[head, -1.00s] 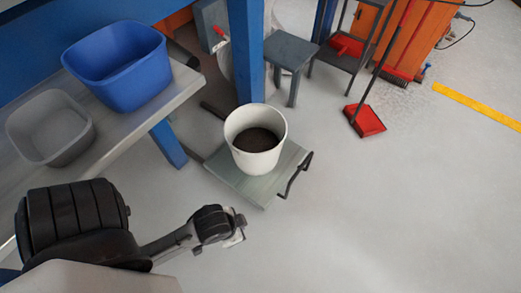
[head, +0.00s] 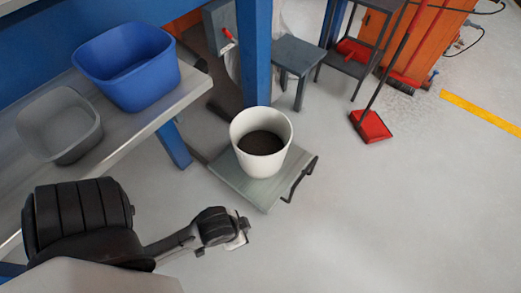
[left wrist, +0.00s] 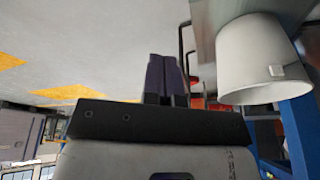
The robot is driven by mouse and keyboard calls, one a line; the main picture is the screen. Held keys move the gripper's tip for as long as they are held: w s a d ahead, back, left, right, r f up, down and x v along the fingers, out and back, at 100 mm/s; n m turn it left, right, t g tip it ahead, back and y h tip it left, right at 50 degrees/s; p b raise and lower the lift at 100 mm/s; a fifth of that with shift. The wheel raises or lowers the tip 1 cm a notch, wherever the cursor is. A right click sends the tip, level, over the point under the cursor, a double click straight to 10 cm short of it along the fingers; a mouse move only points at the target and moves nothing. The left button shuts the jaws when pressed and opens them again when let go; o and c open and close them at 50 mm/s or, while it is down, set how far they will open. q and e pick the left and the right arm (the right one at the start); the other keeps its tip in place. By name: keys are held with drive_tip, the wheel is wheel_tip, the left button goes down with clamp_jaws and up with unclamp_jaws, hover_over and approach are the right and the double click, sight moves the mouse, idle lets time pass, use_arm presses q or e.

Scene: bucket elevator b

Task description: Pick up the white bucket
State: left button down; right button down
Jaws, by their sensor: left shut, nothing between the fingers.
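The white bucket (head: 262,142) stands upright on a grey-green platform (head: 240,182) on the floor, in the middle of the head view. It holds dark granular material. My left gripper (head: 243,232) is in front of the platform, apart from the bucket. In the left wrist view the gripper's fingers (left wrist: 167,78) are closed together and empty. There the bucket (left wrist: 262,62) shows at the upper right, beside the fingers, with a small tab on its side. My right gripper is not in view.
A bench (head: 150,120) at the left bears a blue tub (head: 130,72) and a grey tub (head: 60,128). A blue post (head: 257,55) rises right behind the bucket. A black handle (head: 299,180) sticks up at the platform's right. A grey stool (head: 297,58) and red dustpan (head: 372,127) stand farther back.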

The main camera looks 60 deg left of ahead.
use_arm(q)
drive_tip(key=shift+a, duration=0.1)
drive_tip(key=c, duration=1.4)
unclamp_jaws()
drive_tip(key=shift+o, duration=1)
